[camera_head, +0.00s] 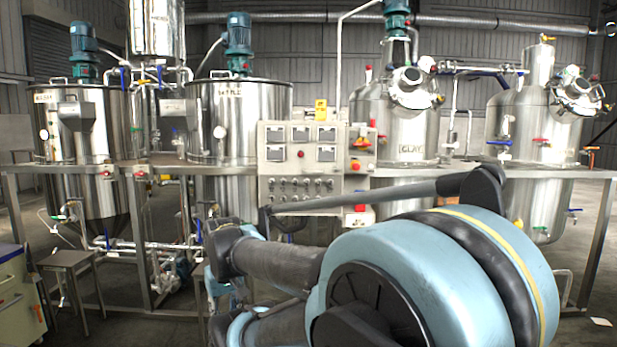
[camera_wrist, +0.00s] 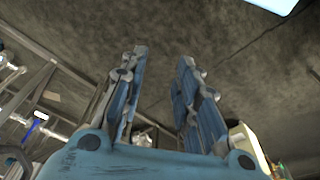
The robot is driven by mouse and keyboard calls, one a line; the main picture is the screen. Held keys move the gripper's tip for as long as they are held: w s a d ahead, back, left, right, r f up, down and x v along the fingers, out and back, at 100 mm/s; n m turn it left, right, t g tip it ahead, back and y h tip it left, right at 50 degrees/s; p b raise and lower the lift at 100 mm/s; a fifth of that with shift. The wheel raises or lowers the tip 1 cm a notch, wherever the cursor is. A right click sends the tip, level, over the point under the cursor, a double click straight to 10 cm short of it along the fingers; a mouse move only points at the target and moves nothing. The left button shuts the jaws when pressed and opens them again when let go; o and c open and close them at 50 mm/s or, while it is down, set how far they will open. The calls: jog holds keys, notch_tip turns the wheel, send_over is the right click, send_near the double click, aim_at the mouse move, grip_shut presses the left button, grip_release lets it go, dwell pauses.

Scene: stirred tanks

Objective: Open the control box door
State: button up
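The control box (camera_head: 301,160) is a beige panel at the middle of the head view, mounted on the metal frame between the tanks. It carries several gauges or windows, a red button and rows of small knobs. Its front looks closed, and I cannot make out a door edge or handle. My gripper (camera_wrist: 162,58) shows in the wrist view with its two blue-grey fingers apart and nothing between them. It points toward bare concrete floor, and the control box cannot be made out there. In the head view my arm hides the area below the box.
Steel tanks stand left (camera_head: 85,125) and right (camera_head: 400,125) of the box, with pipes and valves. A metal stool (camera_head: 68,262) and a cabinet (camera_head: 18,290) stand at the lower left. Open floor shows at the left front and far right.

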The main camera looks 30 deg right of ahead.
aim_at(301, 170)
jog(key=w+a+r+m+t+y, duration=0.1)
jog(key=w+r+m+t, duration=0.2)
jog(key=w, duration=0.6)
jog(key=w+r+m+t+y, duration=0.1)
jog(key=w+r+t, duration=0.2)
jog(key=w+r, duration=0.45)
jog(key=w+d+r+m+t+h, duration=0.1)
jog(key=w+d+r+m+t, duration=0.25)
jog(key=w, duration=0.35)
jog(key=w+d+r+m+t+h, duration=0.1)
jog(key=w+d+r+m+t, duration=0.2)
jog(key=w, duration=0.4)
jog(key=w+d+r+m+t+h, duration=0.1)
jog(key=w+d+r+m+h, duration=0.2)
jog(key=d, duration=0.4)
jog(key=w+d+r+m+t+h, duration=0.1)
jog(key=w+d+r+m+h, duration=0.1)
jog(key=d+r+m+h, duration=0.3)
jog(key=s+d+f+m+g+h, duration=0.1)
jog(key=s+d+m+g+h, duration=0.2)
jog(key=d+m, duration=0.5)
jog(key=s+d+f+m+g+h, duration=0.1)
jog(key=s+d+m+g+h, duration=0.3)
jog(key=d, duration=0.8)
jog(key=w+d+r+t+h, duration=0.1)
jog(key=w+d+r+t, duration=0.1)
jog(key=w+d, duration=1)
jog(key=shift+w+d+r, duration=0.15)
jog(key=shift+d+r, duration=0.3)
jog(key=shift+d, duration=0.45)
